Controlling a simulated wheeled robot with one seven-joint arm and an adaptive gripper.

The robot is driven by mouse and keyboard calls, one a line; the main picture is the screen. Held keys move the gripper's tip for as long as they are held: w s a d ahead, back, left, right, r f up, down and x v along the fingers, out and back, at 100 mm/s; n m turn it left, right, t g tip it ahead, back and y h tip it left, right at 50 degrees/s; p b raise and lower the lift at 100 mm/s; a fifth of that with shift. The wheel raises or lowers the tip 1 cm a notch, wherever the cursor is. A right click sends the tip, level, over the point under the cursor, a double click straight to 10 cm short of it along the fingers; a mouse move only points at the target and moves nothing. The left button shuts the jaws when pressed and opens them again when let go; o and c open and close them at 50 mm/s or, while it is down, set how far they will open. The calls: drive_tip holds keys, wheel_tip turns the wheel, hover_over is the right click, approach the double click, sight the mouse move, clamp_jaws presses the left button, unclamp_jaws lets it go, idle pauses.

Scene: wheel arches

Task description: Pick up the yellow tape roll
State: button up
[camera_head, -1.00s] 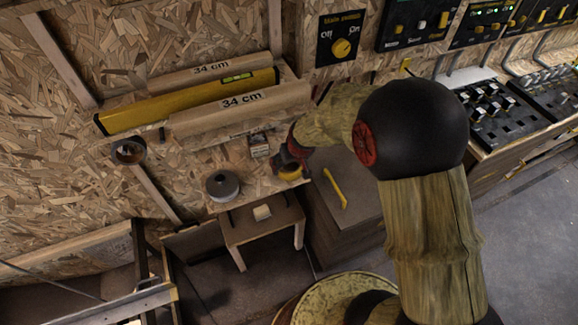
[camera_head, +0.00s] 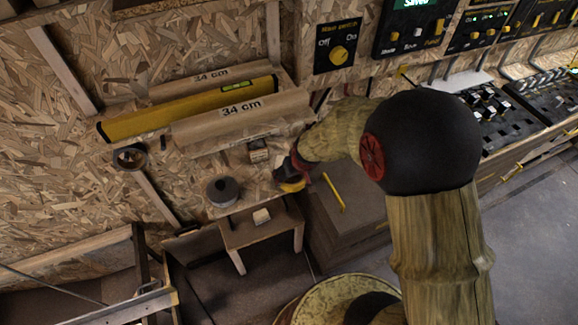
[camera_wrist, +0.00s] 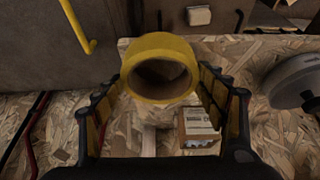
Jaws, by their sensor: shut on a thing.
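The yellow tape roll (camera_wrist: 160,42) is between the two fingers of my gripper (camera_wrist: 162,86) in the wrist view, with its round hole facing the camera. The fingers press on its left and right sides, so my gripper is shut on it. In the head view, the roll (camera_head: 291,186) shows as a small yellow patch under my dark gripper (camera_head: 287,174), at the right end of the wooden shelf. My gripper hides part of it there. I cannot tell how far the roll is from the shelf board.
A grey roll (camera_head: 222,191) and a small box (camera_head: 258,151) are on the shelf. A yellow level (camera_head: 190,110) and wooden cylinders lie behind. A small stool (camera_head: 262,229) stands below. A dark cabinet with a yellow handle (camera_head: 334,193) is at right.

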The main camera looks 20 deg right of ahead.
drive_tip(key=s+d+p, duration=0.1)
drive_tip(key=s, duration=1.3)
drive_tip(key=shift+s, duration=0.25)
drive_tip(key=shift+w, duration=0.1)
idle(0.5)
